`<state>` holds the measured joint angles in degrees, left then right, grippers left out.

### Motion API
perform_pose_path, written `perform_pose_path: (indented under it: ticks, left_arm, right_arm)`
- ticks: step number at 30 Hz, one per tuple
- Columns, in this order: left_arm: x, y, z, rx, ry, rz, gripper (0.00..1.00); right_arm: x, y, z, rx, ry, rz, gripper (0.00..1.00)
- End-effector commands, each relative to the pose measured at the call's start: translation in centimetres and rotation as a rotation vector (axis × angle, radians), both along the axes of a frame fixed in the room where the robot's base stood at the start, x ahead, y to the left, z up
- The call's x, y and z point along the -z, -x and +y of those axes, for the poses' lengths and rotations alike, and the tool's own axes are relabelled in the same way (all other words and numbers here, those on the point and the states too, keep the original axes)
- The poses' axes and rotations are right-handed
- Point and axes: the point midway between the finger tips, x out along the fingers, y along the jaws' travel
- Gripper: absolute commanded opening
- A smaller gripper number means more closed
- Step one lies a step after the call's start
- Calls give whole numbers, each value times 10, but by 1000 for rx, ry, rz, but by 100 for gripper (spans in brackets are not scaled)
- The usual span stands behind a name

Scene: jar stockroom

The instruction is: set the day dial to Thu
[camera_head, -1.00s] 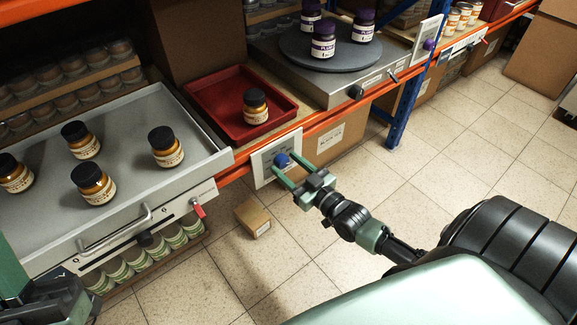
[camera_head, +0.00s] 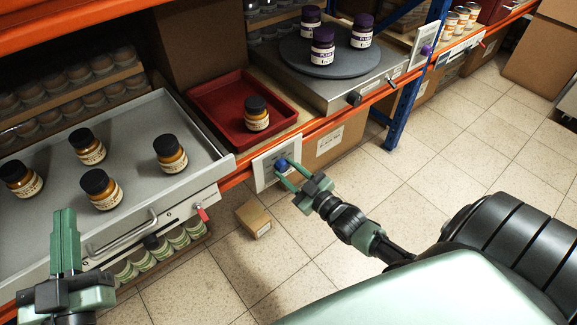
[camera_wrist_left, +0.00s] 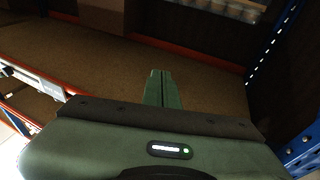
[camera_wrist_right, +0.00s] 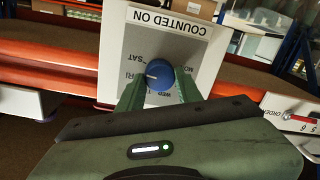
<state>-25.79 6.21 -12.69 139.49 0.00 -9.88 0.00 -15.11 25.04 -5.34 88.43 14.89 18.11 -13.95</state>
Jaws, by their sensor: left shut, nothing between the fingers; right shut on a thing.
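The day dial is a blue knob (camera_wrist_right: 159,75) on a white plate (camera_wrist_right: 118,40) marked "COUNTED ON", upside down in the right wrist view. Day labels ring the knob; SAT, part of MON, part of FRI and WED show, while Thu is hidden, perhaps behind a finger. The knob's white mark points left, toward the partial FRI label. In the head view the knob (camera_head: 282,165) sits on the shelf's front edge. My right gripper (camera_head: 287,176) is shut on the knob, a finger on each side. My left gripper (camera_head: 65,214) is shut and empty, near the drawer's front.
A grey drawer (camera_head: 203,188) with several amber jars stands out at the left. A red tray (camera_head: 212,105) with one jar lies behind the dial. A turntable (camera_head: 300,62) with purple-labelled jars is further right. A small carton (camera_head: 254,219) lies on the open floor.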

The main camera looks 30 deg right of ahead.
Motion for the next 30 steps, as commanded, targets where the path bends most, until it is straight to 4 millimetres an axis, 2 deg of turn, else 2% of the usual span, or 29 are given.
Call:
perform_pose_path:
  ticks: [3, 7, 12, 15, 21, 30]
  left_arm:
    - [34, -2, 5, -12, -52, 198, 0]
    - [76, 5, 13, -26, -107, 411, 0]
    - [125, 28, 25, -42, -169, 675, 0]
    - [147, 45, 33, -50, -199, 807, 0]
    - [175, 78, 46, -63, -243, 1007, 0]
    - [192, 104, 54, -71, -272, 1142, 0]
  right_arm:
    - [-3, 0, 1, 1, 86, -5, 0]
    - [-3, 0, 1, 2, 191, -13, 0]
    - [-2, 0, 2, 0, 347, -25, 0]
    - [-2, 0, 2, 1, 441, -32, 0]
    - [-1, 0, 3, 0, 631, -48, 0]
    - [1, 0, 3, 0, 908, -71, 0]
